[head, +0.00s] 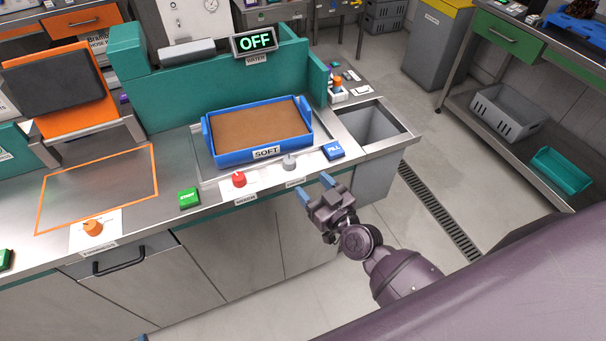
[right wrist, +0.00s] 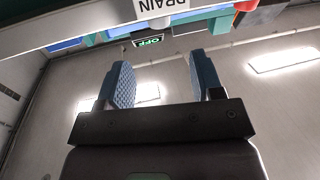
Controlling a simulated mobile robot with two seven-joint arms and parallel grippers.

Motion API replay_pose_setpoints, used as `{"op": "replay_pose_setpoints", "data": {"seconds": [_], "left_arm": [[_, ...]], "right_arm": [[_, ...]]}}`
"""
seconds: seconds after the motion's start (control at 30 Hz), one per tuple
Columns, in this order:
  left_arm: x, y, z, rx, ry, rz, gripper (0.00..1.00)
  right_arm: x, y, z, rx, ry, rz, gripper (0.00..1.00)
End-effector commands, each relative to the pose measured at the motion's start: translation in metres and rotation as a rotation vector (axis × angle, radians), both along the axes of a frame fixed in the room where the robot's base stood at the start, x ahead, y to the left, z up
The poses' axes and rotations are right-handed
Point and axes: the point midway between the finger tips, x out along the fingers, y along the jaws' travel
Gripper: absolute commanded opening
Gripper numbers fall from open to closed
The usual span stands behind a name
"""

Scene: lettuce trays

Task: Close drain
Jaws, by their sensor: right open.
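The grey drain knob (head: 289,161) sits on a white plate at the counter's front edge, between a red knob (head: 239,179) and a blue FILL button (head: 333,150). In the right wrist view the DRAIN label (right wrist: 160,5) is at the top, with the grey knob (right wrist: 160,23) just below it. My right gripper (head: 314,187) is open and empty, in front of the counter edge, a little below and right of the grey knob and apart from it. Its two blue fingers (right wrist: 165,82) also show in the wrist view with nothing between them.
A blue tray (head: 262,160) marked SOFT holds a brown surface behind the knobs. A display (head: 255,40) reads OFF. A green START button (head: 190,198) and an orange knob (head: 93,228) are farther left.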

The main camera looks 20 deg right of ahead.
Motion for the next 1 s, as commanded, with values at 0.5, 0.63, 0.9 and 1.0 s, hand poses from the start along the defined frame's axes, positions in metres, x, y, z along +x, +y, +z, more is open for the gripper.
{"op": "replay_pose_setpoints", "data": {"seconds": [0.5, 0.63, 0.9, 1.0], "left_arm": [[-0.002, 0.000, -0.002, 0.000, 0.005, 0.002, 0.59], [-0.002, 0.000, -0.003, -0.001, 0.006, 0.001, 0.59], [-0.005, 0.000, -0.012, 0.000, 0.015, 0.002, 0.59], [-0.005, -0.001, -0.016, -0.002, 0.018, 0.002, 0.59]], "right_arm": [[-0.017, -0.004, 0.000, 0.000, -0.001, 0.000, 0.59], [-0.010, -0.002, 0.007, 0.001, -0.017, 0.005, 0.46], [0.057, 0.024, 0.079, -0.054, -0.199, 0.106, 0.46], [0.080, 0.043, 0.112, -0.111, -0.283, 0.169, 0.46]]}}
